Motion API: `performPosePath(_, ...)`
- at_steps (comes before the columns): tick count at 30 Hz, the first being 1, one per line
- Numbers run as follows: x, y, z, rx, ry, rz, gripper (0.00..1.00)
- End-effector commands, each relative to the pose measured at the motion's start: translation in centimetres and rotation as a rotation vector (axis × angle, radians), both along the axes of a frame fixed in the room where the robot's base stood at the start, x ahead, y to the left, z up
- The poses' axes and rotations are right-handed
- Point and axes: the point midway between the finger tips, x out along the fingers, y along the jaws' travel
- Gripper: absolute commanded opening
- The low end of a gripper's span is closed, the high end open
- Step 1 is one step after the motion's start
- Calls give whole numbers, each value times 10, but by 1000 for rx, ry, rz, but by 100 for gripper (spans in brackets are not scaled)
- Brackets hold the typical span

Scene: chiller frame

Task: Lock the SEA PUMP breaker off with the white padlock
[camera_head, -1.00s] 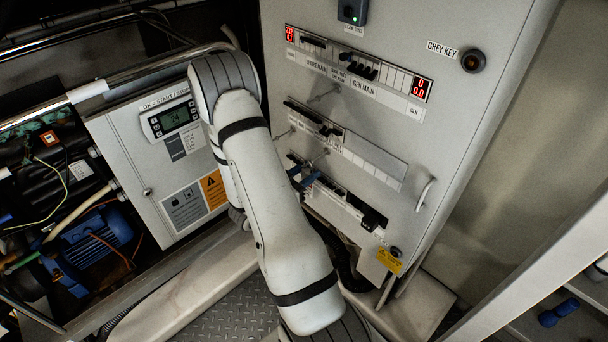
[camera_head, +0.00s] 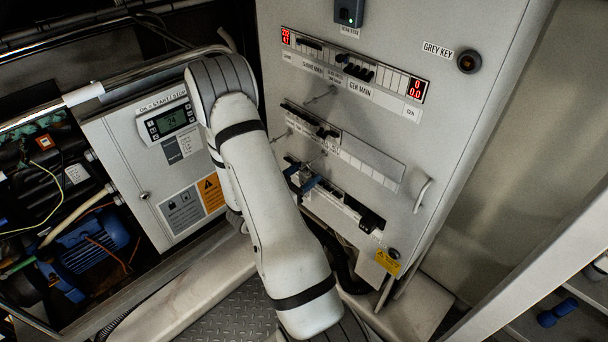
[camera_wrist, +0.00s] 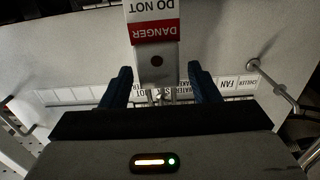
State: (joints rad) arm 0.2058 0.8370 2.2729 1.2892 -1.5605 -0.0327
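In the wrist view, a pale padlock-like body (camera_wrist: 156,63) with a dark round spot carries a red and white DANGER / DO NOT label, upside down. It is between the two dark blue fingers of my gripper (camera_wrist: 160,85), with a visible gap on each side. Small metal parts (camera_wrist: 158,96) show below it, in front of the breaker label strip. In the head view my gripper (camera_head: 302,180) is at the lower breaker row (camera_head: 345,203), left end. The SEA PUMP label is not readable; the breaker behind is hidden.
The grey panel (camera_head: 440,110) has upper and middle breaker rows (camera_head: 345,145) and a handle (camera_head: 422,195) at right. In the wrist view a metal handle (camera_wrist: 272,82) stands out at right. A controller door (camera_head: 150,170) is left of my arm.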

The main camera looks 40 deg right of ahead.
Motion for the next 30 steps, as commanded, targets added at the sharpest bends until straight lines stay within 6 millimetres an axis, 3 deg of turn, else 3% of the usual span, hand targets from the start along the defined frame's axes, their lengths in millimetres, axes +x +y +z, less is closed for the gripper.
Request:
performPosePath(11,0,6,-1,1,0,1,60)
performPosePath(22,-3,63,-1,0,0,4,60)
performPosePath(30,-6,78,0,0,0,0,60)
